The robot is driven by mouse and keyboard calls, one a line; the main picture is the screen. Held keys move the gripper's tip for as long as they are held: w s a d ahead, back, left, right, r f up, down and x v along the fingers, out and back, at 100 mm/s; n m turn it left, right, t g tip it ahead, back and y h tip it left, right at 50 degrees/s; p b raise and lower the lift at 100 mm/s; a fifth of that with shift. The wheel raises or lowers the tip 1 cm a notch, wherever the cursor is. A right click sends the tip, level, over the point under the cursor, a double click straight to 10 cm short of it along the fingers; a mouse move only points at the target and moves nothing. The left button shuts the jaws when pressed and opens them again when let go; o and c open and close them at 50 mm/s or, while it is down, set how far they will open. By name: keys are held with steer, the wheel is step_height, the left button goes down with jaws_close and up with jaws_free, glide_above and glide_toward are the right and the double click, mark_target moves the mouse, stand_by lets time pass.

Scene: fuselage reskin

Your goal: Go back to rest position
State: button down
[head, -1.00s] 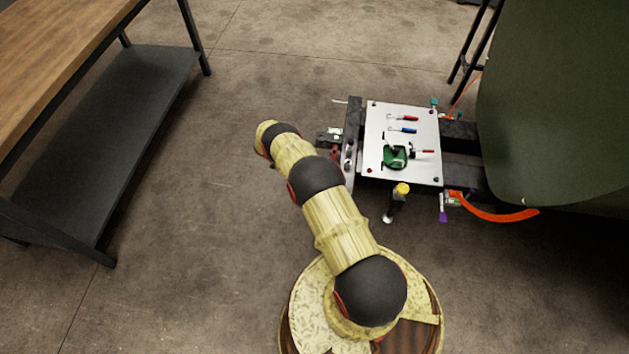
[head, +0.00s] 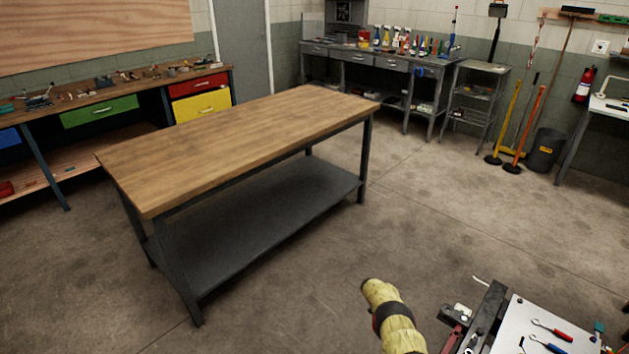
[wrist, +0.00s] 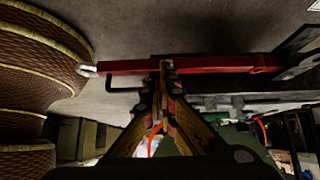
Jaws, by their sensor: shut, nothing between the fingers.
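My gripper (wrist: 164,84) shows in the wrist view, its two fingers drawn together at the tips with nothing held between them. Its tips are in front of or near a red bar (wrist: 215,65) that crosses the view; whether they touch it I cannot tell. In the head view only part of my arm (head: 392,318) shows at the bottom, and the gripper itself is not visible there.
A white tool panel (head: 535,335) with screwdrivers sits at the lower right, beside my arm. A wood-topped table (head: 240,135) stands to the left. Workbenches, a grey bin (head: 545,150) and orange and yellow posts line the back. Open floor (head: 420,215) lies between.

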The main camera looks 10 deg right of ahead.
steer(key=s+a+f+n+y, duration=0.15)
steer(key=s+a+n, duration=0.4)
steer(key=n, duration=0.65)
steer(key=a+r+n+t+y+p, duration=0.1)
steer(key=a+r+n, duration=0.25)
steer(key=r, duration=0.95)
steer(key=s+a+r+n+t+y, duration=0.1)
steer(key=a+r+n, duration=0.3)
steer(key=r, duration=0.9)
steer(key=a+r+n+t+y+p, duration=0.1)
steer(key=a+r+n, duration=0.3)
steer(key=r, duration=0.9)
steer(key=s+a+r+n+t+p, duration=0.1)
steer(key=s+a+r+t, duration=0.2)
steer(key=s+r, duration=0.5)
steer(key=s+a+r+n+t+p, duration=0.1)
steer(key=s+r, duration=0.7)
steer(key=r, duration=0.9)
steer(key=s+a+r+n+t+p, duration=0.1)
steer(key=s+a+r+n+t, duration=0.2)
steer(key=s+a+r+t, duration=0.2)
steer(key=s+a+r, duration=0.1)
steer(key=s+r, duration=0.2)
steer(key=r, duration=0.4)
steer(key=shift+r+y+p, duration=0.3)
steer(key=shift+y+p, duration=0.05)
